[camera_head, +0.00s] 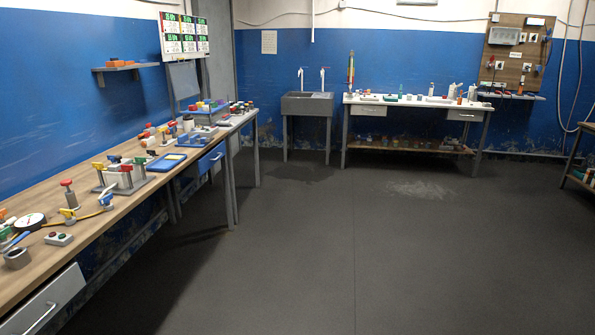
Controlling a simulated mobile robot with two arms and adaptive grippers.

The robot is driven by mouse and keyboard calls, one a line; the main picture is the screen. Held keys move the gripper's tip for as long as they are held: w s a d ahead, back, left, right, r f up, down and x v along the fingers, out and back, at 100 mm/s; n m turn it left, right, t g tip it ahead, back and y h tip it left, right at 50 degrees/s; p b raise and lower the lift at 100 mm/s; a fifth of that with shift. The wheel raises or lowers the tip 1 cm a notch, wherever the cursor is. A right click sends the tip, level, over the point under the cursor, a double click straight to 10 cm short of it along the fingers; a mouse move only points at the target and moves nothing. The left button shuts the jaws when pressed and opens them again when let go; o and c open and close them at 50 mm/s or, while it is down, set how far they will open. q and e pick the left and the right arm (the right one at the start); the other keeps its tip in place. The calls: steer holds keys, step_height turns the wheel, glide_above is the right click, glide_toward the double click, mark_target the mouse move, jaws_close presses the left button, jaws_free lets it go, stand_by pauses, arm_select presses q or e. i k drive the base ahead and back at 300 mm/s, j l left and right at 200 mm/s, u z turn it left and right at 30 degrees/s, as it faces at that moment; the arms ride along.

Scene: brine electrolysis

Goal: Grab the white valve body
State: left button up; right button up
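Neither of my grippers is in view. I cannot tell for certain which item is the white valve body; the parts are small at this distance. On the long wooden bench (40,275) at the left, a white block-like part (117,179) stands in a grey holder, with red and yellow pieces at its top. A grey-beige cylinder with a red knob (69,196) stands nearer on the same bench. A yellow fitting with a blue lever (106,198) lies between them, towards the bench's front edge.
The left bench also bears a round gauge (30,222), a button box (58,239), a grey ring (17,258) and a blue tray (167,162). A drawer (45,305) shows below its edge. A sink (307,104) and white table (420,101) stand at the back. The floor (370,250) is clear.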

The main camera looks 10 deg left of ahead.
mark_target(146, 143)
steer(key=i+u, duration=0.1)
steer(key=i, duration=0.95)
steer(key=i+l, duration=0.2)
steer(key=i, duration=0.8)
steer(key=i+j+u, duration=0.05)
